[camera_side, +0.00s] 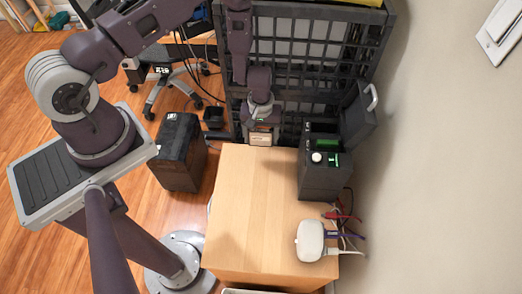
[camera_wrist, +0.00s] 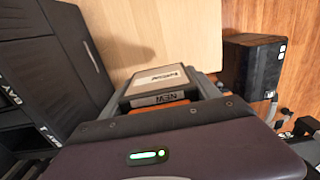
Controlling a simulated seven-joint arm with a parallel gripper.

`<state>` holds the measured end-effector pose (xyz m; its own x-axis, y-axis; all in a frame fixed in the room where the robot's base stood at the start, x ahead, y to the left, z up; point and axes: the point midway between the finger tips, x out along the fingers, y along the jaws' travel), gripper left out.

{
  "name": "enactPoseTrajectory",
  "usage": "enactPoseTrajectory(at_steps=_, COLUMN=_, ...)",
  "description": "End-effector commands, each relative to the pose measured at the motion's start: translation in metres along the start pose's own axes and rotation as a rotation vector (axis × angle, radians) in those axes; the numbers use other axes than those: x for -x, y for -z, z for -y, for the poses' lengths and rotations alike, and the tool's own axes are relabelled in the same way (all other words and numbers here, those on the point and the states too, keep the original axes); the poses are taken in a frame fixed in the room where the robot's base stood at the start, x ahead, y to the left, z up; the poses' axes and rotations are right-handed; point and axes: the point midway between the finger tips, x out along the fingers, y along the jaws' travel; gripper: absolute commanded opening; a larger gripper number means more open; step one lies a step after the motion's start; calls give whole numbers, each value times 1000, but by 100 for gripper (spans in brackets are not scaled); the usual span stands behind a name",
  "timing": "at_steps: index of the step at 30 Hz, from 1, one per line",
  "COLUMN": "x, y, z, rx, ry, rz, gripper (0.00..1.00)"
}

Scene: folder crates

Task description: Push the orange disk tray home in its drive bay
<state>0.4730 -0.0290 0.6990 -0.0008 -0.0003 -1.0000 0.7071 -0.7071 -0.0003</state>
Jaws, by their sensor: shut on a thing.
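My gripper (camera_side: 262,124) points down at the far edge of the wooden table, in front of a dark rack. In the wrist view my gripper (camera_wrist: 163,93) is shut on a small flat cartridge (camera_wrist: 155,79), pale-topped with a dark border and a partly readable label. In the side view this cartridge (camera_side: 260,139) shows a reddish-orange patch. I cannot tell whether it is the orange disk tray. A black unit (camera_side: 320,183) with green lights and a raised lid stands on the table, right of my gripper and apart from it.
The wooden table (camera_side: 249,208) is clear in its middle. A white rounded device (camera_side: 310,240) with cables sits at its near right. A black box (camera_side: 178,152) stands on the floor left of the table. The dark rack (camera_side: 299,48) rises behind; a wall closes the right.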

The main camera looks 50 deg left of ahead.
Motion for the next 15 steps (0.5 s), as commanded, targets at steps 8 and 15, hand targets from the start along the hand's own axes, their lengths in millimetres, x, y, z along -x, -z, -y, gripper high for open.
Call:
enactPoseTrajectory(at_steps=8, x=-2, y=0, z=0, rx=0, ry=0, rz=0, gripper=20)
enactPoseTrajectory(at_steps=15, x=-52, y=0, z=0, rx=1, ry=0, rz=1, gripper=20)
